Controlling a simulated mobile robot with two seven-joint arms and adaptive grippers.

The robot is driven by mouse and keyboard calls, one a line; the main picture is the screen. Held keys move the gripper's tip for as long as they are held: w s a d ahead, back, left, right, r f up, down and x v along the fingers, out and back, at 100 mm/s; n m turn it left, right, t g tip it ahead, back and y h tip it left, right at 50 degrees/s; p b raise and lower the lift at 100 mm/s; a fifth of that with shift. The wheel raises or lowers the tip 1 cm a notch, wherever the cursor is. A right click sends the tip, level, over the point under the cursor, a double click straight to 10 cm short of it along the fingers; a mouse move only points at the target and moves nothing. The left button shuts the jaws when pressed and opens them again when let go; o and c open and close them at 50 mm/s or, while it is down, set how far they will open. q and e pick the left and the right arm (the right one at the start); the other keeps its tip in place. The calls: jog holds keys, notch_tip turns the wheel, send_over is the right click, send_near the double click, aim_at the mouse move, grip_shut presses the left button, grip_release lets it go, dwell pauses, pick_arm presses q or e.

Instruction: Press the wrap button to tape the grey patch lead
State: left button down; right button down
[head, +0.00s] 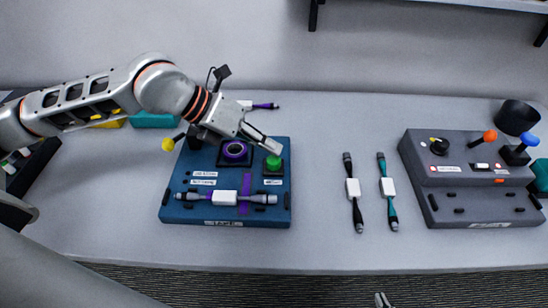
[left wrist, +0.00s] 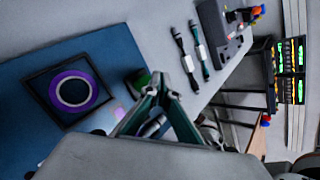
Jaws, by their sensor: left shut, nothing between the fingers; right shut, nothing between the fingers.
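The grey patch lead (head: 225,198) with a white label lies across the front of the blue wrapping station (head: 173,212), over a purple strip. The green wrap button (head: 273,163) stands at the station's back right. My left gripper (head: 277,149) is shut and empty, its fingertips right at the button. I cannot tell whether they touch it.
A purple tape roll (head: 235,149) sits on the station, left of the button. A black lead (head: 353,191) and a teal lead (head: 388,191) lie to the right. A grey control box (head: 468,165) with coloured levers stands further right. A yellow-knobbed lever (head: 168,145) sticks out at the station's left.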

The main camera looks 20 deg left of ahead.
aim_at(270, 160)
dwell(0.6)
pick_arm(q)
jog(key=shift+f+b, duration=0.35)
jog(key=shift+f, duration=0.1)
jog(key=shift+f+b, duration=0.45)
jog(key=shift+f, duration=0.2)
dwell(0.7)
jog(key=shift+r, duration=0.1)
jog(key=shift+r+p, duration=0.6)
jog(key=shift+r, duration=0.4)
jog(key=shift+r+p, duration=0.65)
jog(key=shift+r, duration=0.6)
notch_tip(270, 160, up, 4)
jog(key=shift+f+p, duration=0.2)
jog(key=shift+p, duration=0.65)
